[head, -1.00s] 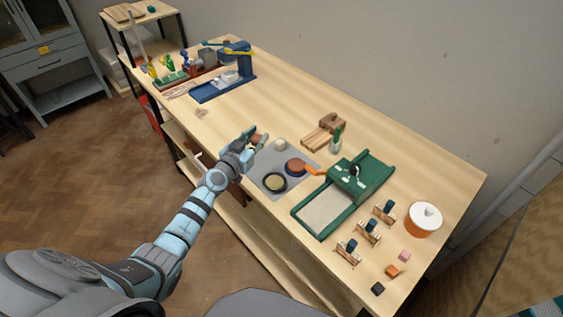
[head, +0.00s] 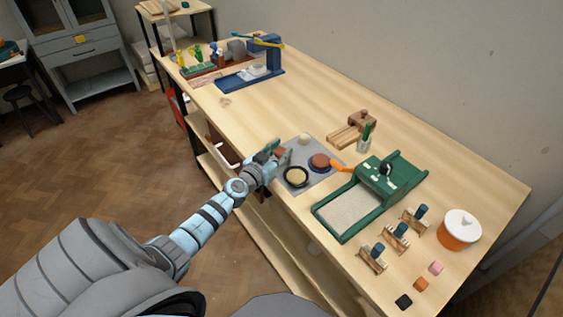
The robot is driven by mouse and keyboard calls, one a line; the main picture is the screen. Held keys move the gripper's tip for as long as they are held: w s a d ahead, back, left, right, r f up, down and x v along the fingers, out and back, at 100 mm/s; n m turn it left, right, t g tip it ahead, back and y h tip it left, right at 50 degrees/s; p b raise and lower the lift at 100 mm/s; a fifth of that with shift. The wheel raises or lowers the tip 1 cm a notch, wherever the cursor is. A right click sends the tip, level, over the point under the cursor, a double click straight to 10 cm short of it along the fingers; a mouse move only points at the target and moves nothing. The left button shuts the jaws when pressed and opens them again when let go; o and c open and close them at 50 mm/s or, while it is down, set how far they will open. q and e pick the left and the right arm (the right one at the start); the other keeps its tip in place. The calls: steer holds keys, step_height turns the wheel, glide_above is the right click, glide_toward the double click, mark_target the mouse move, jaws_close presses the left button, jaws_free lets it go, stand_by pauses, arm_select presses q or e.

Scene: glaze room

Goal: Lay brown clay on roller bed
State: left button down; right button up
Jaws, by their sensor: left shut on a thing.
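My left gripper (head: 277,154) is at the left edge of the grey mat (head: 309,183), close to the front edge of the bench. It is shut on a brown clay lump (head: 281,152), which is partly hidden by the fingers. The green slab roller (head: 388,181) stands to the right of the mat. Its pale grey roller bed (head: 351,206) faces the bench front and looks empty. My right gripper is out of view.
The mat holds a cream ball (head: 304,139), a reddish disc (head: 320,161) on blue and a dark bowl (head: 297,177). An orange-handled tool (head: 340,166) lies between mat and roller. Small wooden stands (head: 397,237) and an orange pot (head: 459,231) are to the right.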

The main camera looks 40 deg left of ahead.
arm_select(q)
step_height(320, 180, down, 3)
steer(key=shift+r+b, duration=0.2)
steer(key=shift+b, duration=0.3)
steer(key=shift+r+p, duration=0.3)
steer(key=shift+f, duration=0.2)
steer(key=c, duration=1.3)
jaws_free()
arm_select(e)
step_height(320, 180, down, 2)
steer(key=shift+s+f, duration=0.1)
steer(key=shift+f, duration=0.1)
